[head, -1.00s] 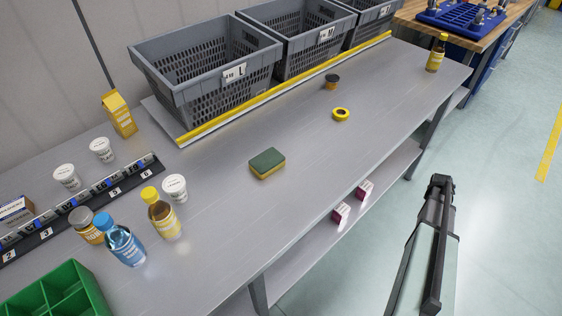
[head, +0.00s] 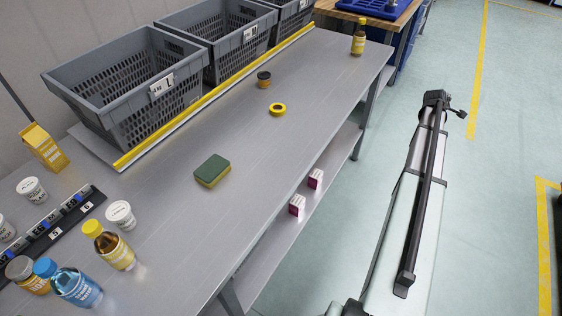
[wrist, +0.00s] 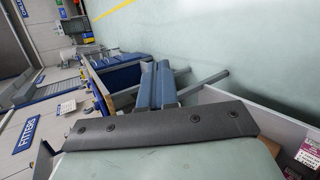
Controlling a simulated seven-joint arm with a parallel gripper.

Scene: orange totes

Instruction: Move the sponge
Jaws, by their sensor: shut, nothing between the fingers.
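The sponge (head: 212,171) is a block with a dark green top and a yellow lower layer. It lies flat on the grey table (head: 245,200), near the middle of the head view, with clear surface around it. The wrist view does not show the sponge. My gripper (wrist: 157,84) shows in the wrist view as two blue-grey fingers side by side above a dark bolted bar. It is shut and empty, away from the sponge, facing the floor and another bench. I cannot make out the fingers in the head view.
Grey totes (head: 125,85) stand behind a yellow-edged rail (head: 220,95). A yellow tape roll (head: 277,110) and a dark-lidded jar (head: 263,79) stand beyond the sponge. Bottles, including a blue one (head: 75,287), and white cups (head: 120,214) stand front left. Small boxes (head: 297,205) sit on the lower shelf.

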